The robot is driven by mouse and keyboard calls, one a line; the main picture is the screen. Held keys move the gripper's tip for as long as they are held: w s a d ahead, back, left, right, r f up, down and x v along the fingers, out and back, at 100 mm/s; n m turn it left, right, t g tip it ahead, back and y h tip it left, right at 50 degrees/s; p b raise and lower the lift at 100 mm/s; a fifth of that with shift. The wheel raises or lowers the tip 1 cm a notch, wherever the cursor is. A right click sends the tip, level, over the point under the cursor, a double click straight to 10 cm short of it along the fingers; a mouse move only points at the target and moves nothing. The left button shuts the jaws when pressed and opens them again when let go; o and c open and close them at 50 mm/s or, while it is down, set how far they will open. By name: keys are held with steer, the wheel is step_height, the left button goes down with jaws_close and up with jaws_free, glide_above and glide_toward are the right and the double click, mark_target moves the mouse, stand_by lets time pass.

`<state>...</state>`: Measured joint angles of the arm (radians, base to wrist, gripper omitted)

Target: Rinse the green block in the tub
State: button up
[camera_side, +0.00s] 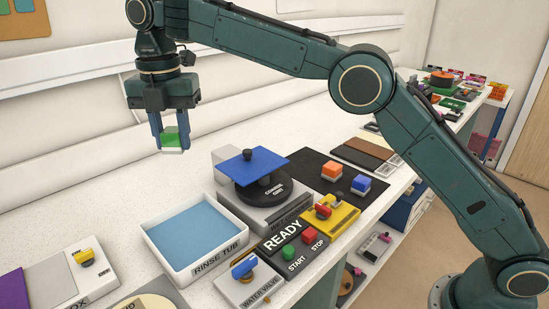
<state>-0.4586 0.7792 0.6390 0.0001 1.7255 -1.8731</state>
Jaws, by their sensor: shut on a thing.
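My gripper (170,135) is shut on the green block (170,139), which has a white lower part. It holds the block in the air, behind the rinse tub in the picture and apart from it. The rinse tub (211,268) is a white open box with a flat blue surface inside, labelled RINSE TUB. No other thing shows in the tub.
A water valve box (240,291) with a blue handle stands in front of the tub. A READY panel (288,241) with START and STOP buttons and a coating unit (262,190) with a blue plate stand to the right.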

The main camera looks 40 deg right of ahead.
glide_above(195, 242)
step_height(195, 242, down, 14)
steer(key=shift+r, duration=0.2)
steer(key=shift+f, duration=0.2)
steer(key=shift+f, duration=4.55)
steer(key=shift+w+r, duration=0.1)
step_height(195, 242, up, 7)
steer(key=shift+r, duration=0.15)
stand_by(0.6)
stand_by(1.0)
